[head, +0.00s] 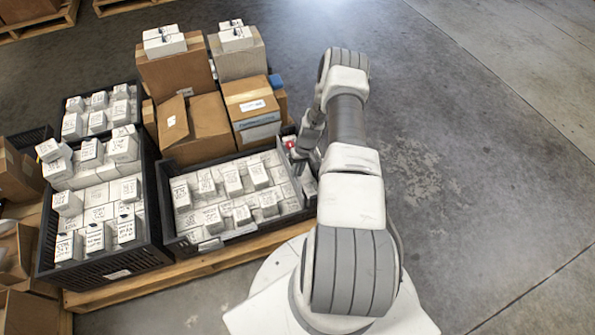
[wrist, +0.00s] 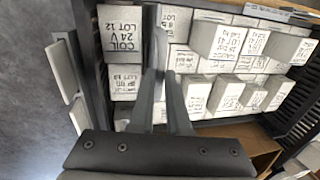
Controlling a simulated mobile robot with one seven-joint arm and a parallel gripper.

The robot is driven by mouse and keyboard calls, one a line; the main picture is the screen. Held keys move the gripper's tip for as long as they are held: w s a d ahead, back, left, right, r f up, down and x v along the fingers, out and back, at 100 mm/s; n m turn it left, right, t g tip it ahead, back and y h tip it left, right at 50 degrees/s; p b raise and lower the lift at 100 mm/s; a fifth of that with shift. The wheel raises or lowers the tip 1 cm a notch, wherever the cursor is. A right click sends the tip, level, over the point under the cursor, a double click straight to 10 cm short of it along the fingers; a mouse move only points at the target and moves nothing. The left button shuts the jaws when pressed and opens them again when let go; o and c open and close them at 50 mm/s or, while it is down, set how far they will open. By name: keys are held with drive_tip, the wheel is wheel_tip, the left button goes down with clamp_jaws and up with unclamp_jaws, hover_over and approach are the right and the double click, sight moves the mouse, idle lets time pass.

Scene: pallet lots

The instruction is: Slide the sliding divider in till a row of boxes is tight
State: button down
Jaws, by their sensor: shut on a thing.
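The black crate (head: 178,232) holds rows of white labelled boxes (head: 235,187). My gripper (head: 301,160) is down at the crate's right end. In the wrist view my two fingers (wrist: 160,75) are shut on a thin dark upright strip, which looks like the sliding divider (wrist: 150,28). Boxes marked "COIL 24 V LOT 12" (wrist: 126,36) stand on its left side. White boxes (wrist: 176,24) stand on its right side, some standing higher (wrist: 217,41). My fingers hide the divider's lower part, so I cannot tell whether it touches the row.
The crate sits on a wooden pallet (head: 195,268). Another black crate of white boxes (head: 112,262) stands to its left. Brown cartons (head: 193,130) stand close behind it. In the wrist view the crate wall (wrist: 85,50) runs near my gripper. The floor at right (head: 470,170) is clear.

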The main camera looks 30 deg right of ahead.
drive_tip(key=w+a+b, duration=0.1)
drive_tip(key=w+a, duration=0.2)
drive_tip(key=a, duration=0.9)
drive_tip(key=w+a+b, duration=0.1)
drive_tip(key=w+a, duration=0.2)
drive_tip(key=a, duration=0.9)
drive_tip(key=shift+b, duration=0.3)
drive_tip(key=shift+w, duration=0.1)
drive_tip(key=c, duration=1)
unclamp_jaws()
drive_tip(key=shift+c, duration=0.2)
drive_tip(key=shift+o, duration=0.8)
drive_tip(key=shift+d, duration=0.1)
drive_tip(key=d+r+p, duration=0.3)
drive_tip(key=r+p, duration=0.2)
drive_tip(key=r, duration=1.2)
drive_tip(key=shift+s, duration=0.45)
drive_tip(key=shift+d, duration=0.1)
